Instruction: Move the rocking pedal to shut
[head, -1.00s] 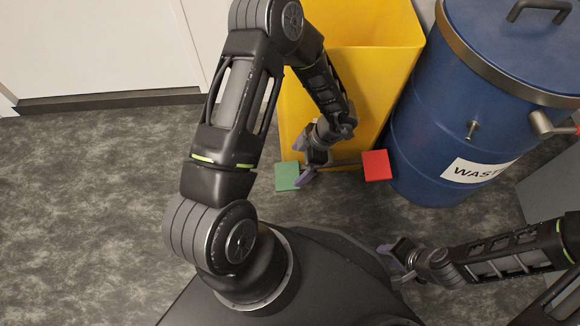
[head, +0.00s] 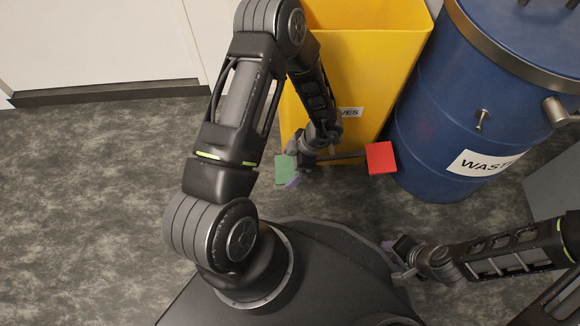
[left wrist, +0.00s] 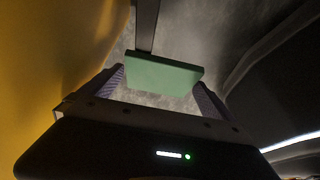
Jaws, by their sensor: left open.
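The rocking pedal is a dark bar (head: 348,157) low in front of the yellow bin, with a green pad (head: 282,166) at its left end and a red pad (head: 381,158) at its right end. Which pad sits lower, I cannot tell. My left gripper (head: 293,176) is at the green pad, partly covering it. In the left wrist view the green pad (left wrist: 163,74) lies between the two spread fingers, with the bar running away behind it. Whether a finger touches the pad, I cannot tell. My right gripper (head: 393,262) is open and empty near my base, away from the pedal.
The yellow bin (head: 370,60), with a partly hidden label, stands directly behind the pedal. A blue waste drum (head: 425,140) stands close to the right of the red pad. The grey floor (head: 90,200) at left is clear.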

